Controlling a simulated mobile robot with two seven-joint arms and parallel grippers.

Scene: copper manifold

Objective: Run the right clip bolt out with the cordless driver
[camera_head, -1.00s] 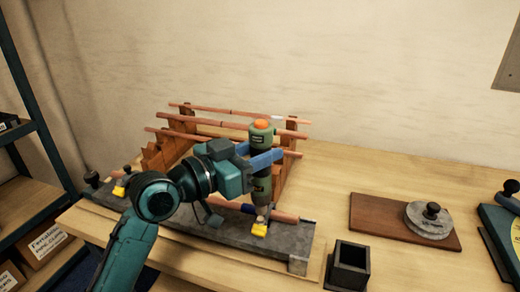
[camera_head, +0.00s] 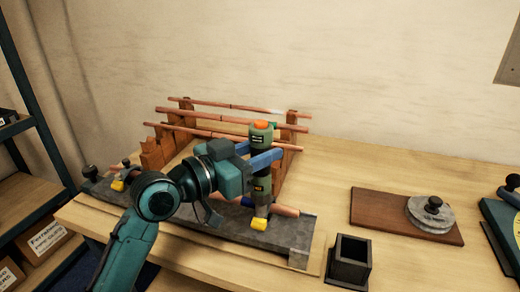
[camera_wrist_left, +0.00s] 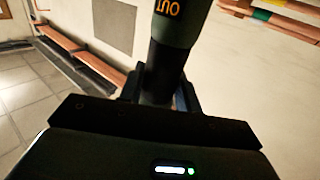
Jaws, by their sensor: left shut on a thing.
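My left gripper (camera_head: 262,160) is shut on the cordless driver (camera_head: 261,180), a green upright tool with an orange cap. The driver's lower end is just above or at the yellow right clip (camera_head: 259,224) on the grey base plate (camera_head: 210,228); I cannot tell whether they touch. The right clip bolt is hidden behind the driver's nose. In the left wrist view the driver (camera_wrist_left: 174,40) stands between the fingers with "OUT" showing on it. A second yellow clip (camera_head: 118,185) is at the plate's left end. Copper pipes (camera_head: 215,133) rest on the wooden racks. My right gripper is not in view.
A black square open box (camera_head: 348,262) stands right of the plate at the table's front. A brown board (camera_head: 375,213) with a grey disc and black knob (camera_head: 431,214) lies further right. The table behind them is clear.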

